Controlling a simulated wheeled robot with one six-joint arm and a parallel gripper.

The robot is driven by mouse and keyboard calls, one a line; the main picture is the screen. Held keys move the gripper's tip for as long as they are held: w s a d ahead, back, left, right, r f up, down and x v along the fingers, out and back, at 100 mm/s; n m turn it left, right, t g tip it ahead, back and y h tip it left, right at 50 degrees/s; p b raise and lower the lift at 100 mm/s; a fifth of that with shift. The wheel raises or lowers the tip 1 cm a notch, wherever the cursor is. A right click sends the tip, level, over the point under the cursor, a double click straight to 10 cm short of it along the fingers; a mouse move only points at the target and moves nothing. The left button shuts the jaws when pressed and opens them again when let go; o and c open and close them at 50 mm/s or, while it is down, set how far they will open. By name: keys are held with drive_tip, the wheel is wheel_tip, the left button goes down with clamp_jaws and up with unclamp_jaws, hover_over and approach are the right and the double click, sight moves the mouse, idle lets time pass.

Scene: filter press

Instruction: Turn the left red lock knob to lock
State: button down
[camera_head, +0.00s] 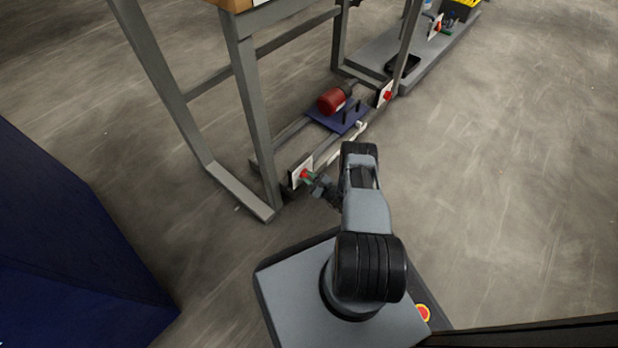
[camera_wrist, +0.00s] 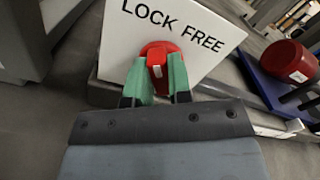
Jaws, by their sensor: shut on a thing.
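The left red lock knob (camera_wrist: 159,50) sits on a white plate (camera_wrist: 206,17) marked LOCK on the left and FREE on the right. My gripper (camera_wrist: 158,73) has its green fingers on either side of the knob and is shut on it. The knob's grip is partly hidden between the fingers, and its exact angle is hard to read. In the head view the knob (camera_head: 304,174) shows on its plate (camera_head: 299,166) low on the grey frame, with my gripper (camera_head: 309,177) touching it from the right.
A red cylinder (camera_head: 333,99) sits on a blue plate (camera_head: 327,116) behind the knob. A second red knob (camera_head: 387,96) is on another white plate farther right. Grey frame legs (camera_head: 252,115) stand close to the left knob. A blue box (camera_head: 70,240) stands at left. Open floor lies right.

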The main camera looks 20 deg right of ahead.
idle(0.5)
drive_tip(key=c, duration=1)
unclamp_jaws()
drive_tip(key=shift+c, duration=0.2)
drive_tip(key=shift+s+d, duration=0.1)
